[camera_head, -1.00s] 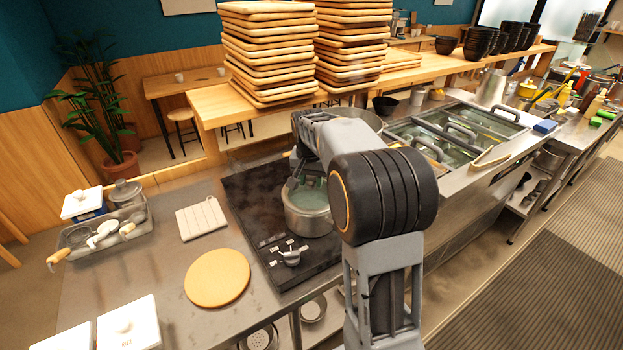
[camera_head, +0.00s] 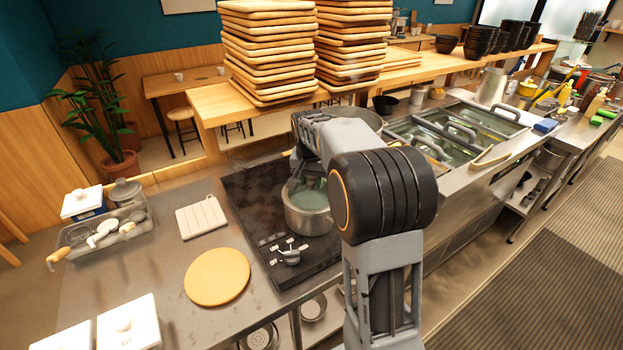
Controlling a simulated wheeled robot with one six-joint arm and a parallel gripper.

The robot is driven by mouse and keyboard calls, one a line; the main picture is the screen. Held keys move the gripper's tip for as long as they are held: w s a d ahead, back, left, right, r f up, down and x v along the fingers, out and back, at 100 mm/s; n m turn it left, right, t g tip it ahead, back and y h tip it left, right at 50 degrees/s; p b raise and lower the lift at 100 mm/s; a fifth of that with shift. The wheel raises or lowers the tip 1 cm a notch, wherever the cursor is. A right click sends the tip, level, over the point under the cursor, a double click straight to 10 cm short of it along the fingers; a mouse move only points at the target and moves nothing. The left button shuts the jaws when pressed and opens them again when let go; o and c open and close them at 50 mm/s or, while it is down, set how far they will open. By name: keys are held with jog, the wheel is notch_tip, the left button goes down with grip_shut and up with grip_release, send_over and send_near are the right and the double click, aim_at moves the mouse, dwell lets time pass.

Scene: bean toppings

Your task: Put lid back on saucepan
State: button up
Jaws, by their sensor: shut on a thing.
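The steel saucepan (camera_head: 307,219) stands on the black stove top, partly hidden behind my arm. A greenish, glassy round surface that looks like the lid (camera_head: 312,192) shows at the top of the saucepan. I cannot tell whether it sits flush on the rim or a little above it. My gripper (camera_head: 292,184) points down at the left side of the saucepan's top, shut on what seems to be the lid. Its grip point is small and partly hidden by the arm.
A round wooden board (camera_head: 217,277), a pale folded cloth (camera_head: 202,217) and a utensil tray (camera_head: 75,258) lie to the left. Stacked wooden trays (camera_head: 268,55) stand behind. Bare steel counter lies between the board and tray.

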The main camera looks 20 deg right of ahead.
jog(key=o, duration=1.2)
jog(key=shift+c, duration=0.2)
jog(key=shift+o, duration=0.3)
jog(key=o, duration=0.5)
jog(key=shift+r, duration=0.1)
jog(key=shift+r+p, duration=2.9)
jog(key=shift+r, duration=0.55)
jog(key=shift+c, duration=0.3)
